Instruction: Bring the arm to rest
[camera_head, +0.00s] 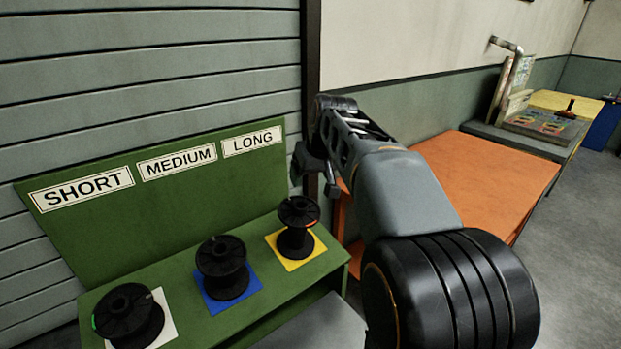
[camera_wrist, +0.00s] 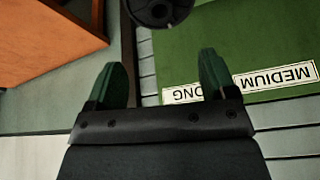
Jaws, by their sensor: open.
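My gripper (camera_head: 312,165) is at the end of my raised arm, to the right of the LONG label in the head view. In the wrist view my gripper (camera_wrist: 168,80) shows two green-padded fingers spread apart with nothing between them. A black spool (camera_head: 298,222) stands on a yellow square just below and left of my gripper. It appears to be the dark round shape (camera_wrist: 160,10) at the top edge of the wrist view, apart from the fingers. My arm reaches across the middle of the head view.
A green stand (camera_head: 130,222) has labels SHORT, MEDIUM and LONG. Two more black spools stand on it, one on a blue square (camera_head: 222,268) and one on a white square (camera_head: 128,315). An orange table (camera_head: 480,175) stands right, behind my arm. Grey floor (camera_head: 580,230) is open at right.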

